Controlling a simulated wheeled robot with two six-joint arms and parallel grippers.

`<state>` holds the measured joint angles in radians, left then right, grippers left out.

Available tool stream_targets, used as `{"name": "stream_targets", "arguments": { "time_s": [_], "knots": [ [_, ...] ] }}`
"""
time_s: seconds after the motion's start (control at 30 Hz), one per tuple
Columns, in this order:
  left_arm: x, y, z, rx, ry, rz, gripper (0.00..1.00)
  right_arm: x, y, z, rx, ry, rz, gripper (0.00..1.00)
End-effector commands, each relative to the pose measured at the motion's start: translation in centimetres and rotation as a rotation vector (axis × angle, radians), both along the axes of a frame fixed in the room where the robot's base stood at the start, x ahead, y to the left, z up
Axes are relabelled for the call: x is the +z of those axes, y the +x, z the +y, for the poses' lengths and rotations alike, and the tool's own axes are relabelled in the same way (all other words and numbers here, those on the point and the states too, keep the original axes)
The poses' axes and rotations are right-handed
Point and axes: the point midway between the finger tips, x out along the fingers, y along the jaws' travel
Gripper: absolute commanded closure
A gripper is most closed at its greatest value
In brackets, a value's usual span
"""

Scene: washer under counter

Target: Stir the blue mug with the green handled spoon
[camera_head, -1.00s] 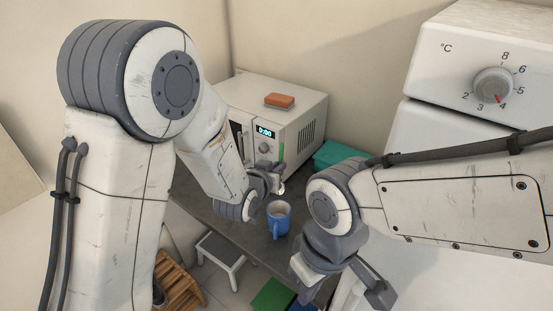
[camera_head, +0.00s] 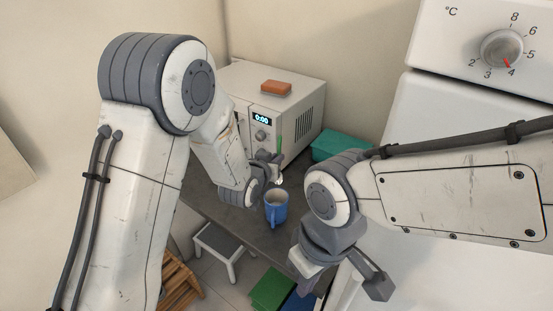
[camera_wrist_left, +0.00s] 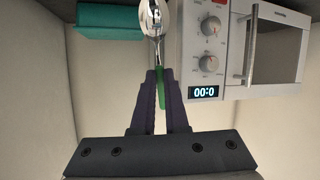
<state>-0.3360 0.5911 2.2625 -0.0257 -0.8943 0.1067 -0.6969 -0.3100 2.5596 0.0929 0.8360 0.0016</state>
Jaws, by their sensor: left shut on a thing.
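The blue mug (camera_head: 276,208) stands upright on the dark counter, its handle toward me. My left gripper (camera_head: 272,160) is behind and above the mug and is shut on the green handled spoon (camera_head: 281,146). In the left wrist view the spoon (camera_wrist_left: 155,22) stands between the fingers (camera_wrist_left: 161,80), with its green handle in the grip and its metal bowl beyond them. In the head view the metal bowl hangs just above and behind the mug's rim, apparently outside it. My right gripper (camera_head: 343,279) is low in front of the counter, empty, with its fingers apart.
A white microwave (camera_head: 290,125) with an orange sponge (camera_head: 276,87) on top stands behind. A teal box (camera_head: 340,146) is right of it. A white stool (camera_head: 222,241), a wooden crate (camera_head: 180,283) and a green object (camera_head: 272,287) are below the counter.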

Motion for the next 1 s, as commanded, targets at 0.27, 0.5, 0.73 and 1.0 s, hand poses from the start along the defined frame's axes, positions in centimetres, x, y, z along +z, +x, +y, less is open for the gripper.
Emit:
{"name": "stream_targets", "arguments": {
  "time_s": [0.27, 0.5, 0.73, 1.0],
  "knots": [
    [-2.6, -1.0, 0.0, -0.001, 0.0, 0.0, 1.0, -2.8, 0.0, 0.0, 0.001, -0.001, 0.001, 1.0],
    [-4.4, -1.8, 0.1, -0.001, 0.001, 0.001, 1.0, -4.7, 0.0, 0.0, 0.002, -0.001, 0.001, 1.0],
    [-6.0, -2.5, 0.2, -0.001, 0.0, 0.0, 1.0, -6.4, 0.0, 0.0, 0.002, 0.0, 0.0, 1.0],
    [-8.0, -3.3, 0.3, -0.001, 0.001, 0.001, 1.0, -8.5, 0.0, 0.0, 0.002, 0.0, 0.0, 1.0]
  ]
}}
